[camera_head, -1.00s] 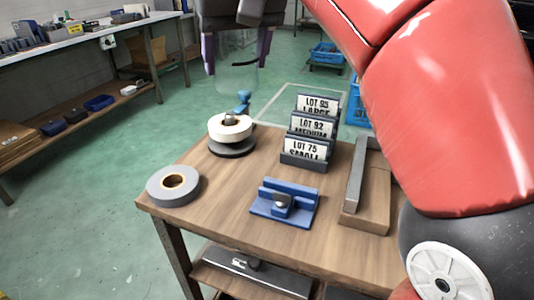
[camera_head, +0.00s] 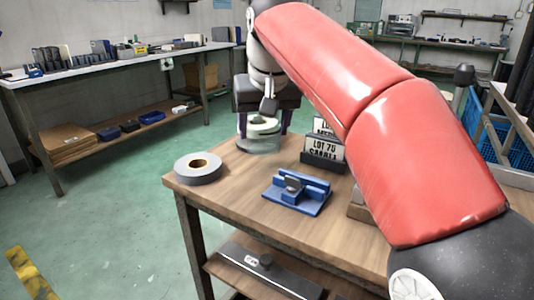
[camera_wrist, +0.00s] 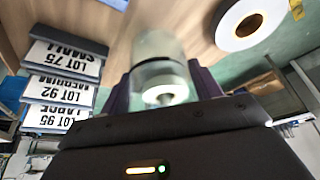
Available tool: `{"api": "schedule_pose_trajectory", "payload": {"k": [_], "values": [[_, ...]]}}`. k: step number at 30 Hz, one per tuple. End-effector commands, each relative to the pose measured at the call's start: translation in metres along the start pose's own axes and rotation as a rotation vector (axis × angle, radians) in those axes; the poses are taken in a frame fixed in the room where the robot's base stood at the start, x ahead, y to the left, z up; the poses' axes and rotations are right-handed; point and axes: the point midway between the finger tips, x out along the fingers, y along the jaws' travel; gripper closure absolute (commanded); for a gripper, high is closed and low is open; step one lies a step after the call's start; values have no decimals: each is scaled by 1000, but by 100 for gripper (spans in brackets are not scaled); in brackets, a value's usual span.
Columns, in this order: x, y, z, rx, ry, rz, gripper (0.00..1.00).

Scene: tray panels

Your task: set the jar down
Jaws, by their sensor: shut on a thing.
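The clear glass jar (camera_head: 257,147) is between the two dark purple fingers of my gripper (camera_head: 264,131), low over the far left part of the wooden table. In the wrist view, my gripper (camera_wrist: 161,92) is shut on the jar (camera_wrist: 155,46). A white roll (camera_head: 262,125) shows through or behind the glass; it also shows in the wrist view (camera_wrist: 165,92). I cannot tell whether the jar is around the roll or in front of it, nor whether its bottom touches the table (camera_head: 225,212).
A grey tape roll (camera_head: 198,169) lies near the table's left edge. A blue fixture (camera_head: 297,192) stands in the middle. Bare wood lies between the tape and the fixture.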

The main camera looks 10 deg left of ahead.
Motion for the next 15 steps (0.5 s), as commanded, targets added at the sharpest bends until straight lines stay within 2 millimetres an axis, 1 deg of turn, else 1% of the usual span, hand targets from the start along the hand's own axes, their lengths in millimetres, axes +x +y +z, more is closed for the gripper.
{"api": "schedule_pose_trajectory", "payload": {"k": [9,11,15], "values": [[37,-8,15,-2,1,-1,67],[40,-9,16,-2,2,-1,67],[38,-9,15,-1,2,-1,67]]}}
